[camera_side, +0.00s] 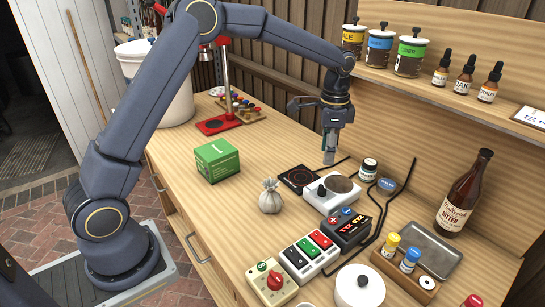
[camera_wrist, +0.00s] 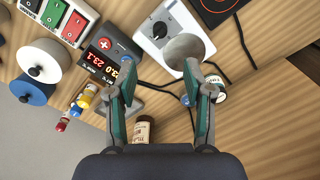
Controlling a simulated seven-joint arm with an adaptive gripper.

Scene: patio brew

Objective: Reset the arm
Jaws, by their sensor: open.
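My gripper (camera_side: 329,157) points down above the wooden bench, beside the white hot plate (camera_side: 331,192). In the wrist view my gripper (camera_wrist: 160,75) has its two green-padded fingers spread apart with nothing between them. The white hot plate (camera_wrist: 163,35) with its round grey top shows beyond the fingertips. The fingers look clear of everything, though the exact height above the bench is hard to tell.
Near my gripper are a black induction plate (camera_side: 298,179), a small jar (camera_side: 368,169), a cloth sack (camera_side: 270,197), a digital controller (camera_side: 347,229) and a switch box (camera_side: 309,254). A green box (camera_side: 217,160) stands left. A brown bottle (camera_side: 464,190) stands right. A shelf (camera_side: 450,95) holds canisters above.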

